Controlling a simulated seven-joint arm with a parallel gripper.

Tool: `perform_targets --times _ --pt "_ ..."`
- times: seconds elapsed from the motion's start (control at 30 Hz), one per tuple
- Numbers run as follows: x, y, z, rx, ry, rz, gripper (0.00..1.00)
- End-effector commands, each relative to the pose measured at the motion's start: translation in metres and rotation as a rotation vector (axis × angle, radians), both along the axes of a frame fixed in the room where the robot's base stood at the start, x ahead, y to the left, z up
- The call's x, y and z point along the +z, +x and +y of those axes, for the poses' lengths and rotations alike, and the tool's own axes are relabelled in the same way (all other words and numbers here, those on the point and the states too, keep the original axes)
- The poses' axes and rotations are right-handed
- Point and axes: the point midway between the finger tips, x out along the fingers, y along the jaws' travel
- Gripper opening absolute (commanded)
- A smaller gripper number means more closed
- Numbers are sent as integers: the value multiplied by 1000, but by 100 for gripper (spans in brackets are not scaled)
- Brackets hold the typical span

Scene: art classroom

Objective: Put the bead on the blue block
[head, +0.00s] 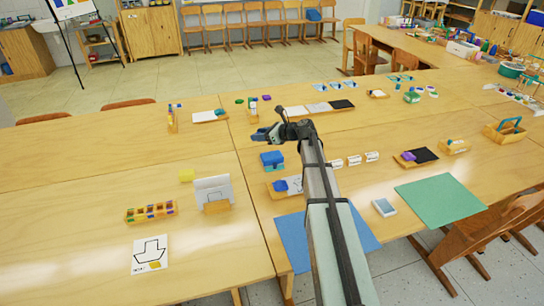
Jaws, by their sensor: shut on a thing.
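My gripper (264,134) is held above the middle table and points left. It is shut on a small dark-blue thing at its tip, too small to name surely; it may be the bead. A blue block-like thing (272,160) sits on the table just below and nearer than my gripper, apart from it. A smaller blue piece (281,185) lies in a wooden tray (274,193) in front of that, partly beside my arm. I cannot tell which of these the task calls the blue block.
A blue mat (292,240) lies under my arm, and a green mat (440,200) is to the right.

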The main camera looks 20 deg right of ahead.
Motion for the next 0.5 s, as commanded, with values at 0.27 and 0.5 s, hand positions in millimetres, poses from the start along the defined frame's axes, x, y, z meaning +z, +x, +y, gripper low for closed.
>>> perform_targets --times 0.27,0.5 --pt "6 5 -66 -56 0 0 13" --pt "-2 6 -58 3 0 0 13"
